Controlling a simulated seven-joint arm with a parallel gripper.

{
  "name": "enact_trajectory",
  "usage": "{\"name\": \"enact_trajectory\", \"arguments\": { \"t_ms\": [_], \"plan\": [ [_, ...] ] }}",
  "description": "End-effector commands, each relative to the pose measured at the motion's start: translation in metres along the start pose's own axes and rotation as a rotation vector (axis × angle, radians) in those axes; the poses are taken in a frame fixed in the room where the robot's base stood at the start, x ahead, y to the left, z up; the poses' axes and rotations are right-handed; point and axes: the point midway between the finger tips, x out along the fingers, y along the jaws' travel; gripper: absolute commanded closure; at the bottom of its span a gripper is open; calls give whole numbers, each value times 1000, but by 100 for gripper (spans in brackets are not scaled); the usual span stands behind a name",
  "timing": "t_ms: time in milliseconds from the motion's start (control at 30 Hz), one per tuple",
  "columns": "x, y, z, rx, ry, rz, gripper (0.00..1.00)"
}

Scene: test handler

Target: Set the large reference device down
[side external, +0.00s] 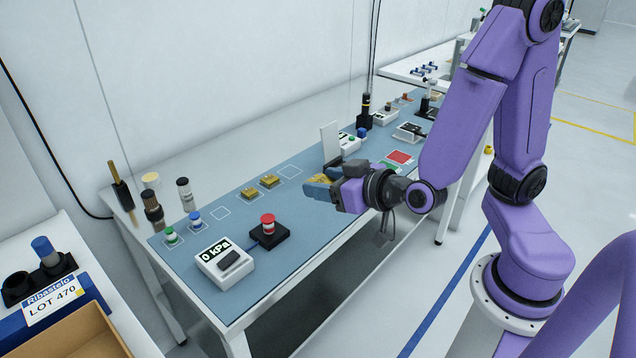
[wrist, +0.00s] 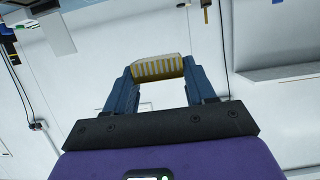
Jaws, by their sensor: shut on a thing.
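In the wrist view, the device (wrist: 157,67) is pale with gold stripes and spans the gap between both fingertips. Two similar gold devices (side external: 249,193) (side external: 270,181) sit on the mat left of my gripper. An empty white outline (side external: 290,172) is beside them, and another (side external: 220,213) lies farther left.
A red button on a black box (side external: 268,232) and a 0 kPa display unit (side external: 223,263) stand front left. An upright white panel (side external: 330,142) stands just behind my gripper. Green- and blue-topped parts (side external: 171,236) sit at the left. The middle front of the mat is clear.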

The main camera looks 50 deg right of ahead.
Motion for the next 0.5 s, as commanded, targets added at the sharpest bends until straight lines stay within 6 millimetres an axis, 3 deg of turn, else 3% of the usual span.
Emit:
{"name": "enact_trajectory", "arguments": {
  "t_ms": [167,500],
  "plan": [
    [1,5,-4,8,0,19,76],
    [45,51,-32,70,-2,180,76]
  ]
}}
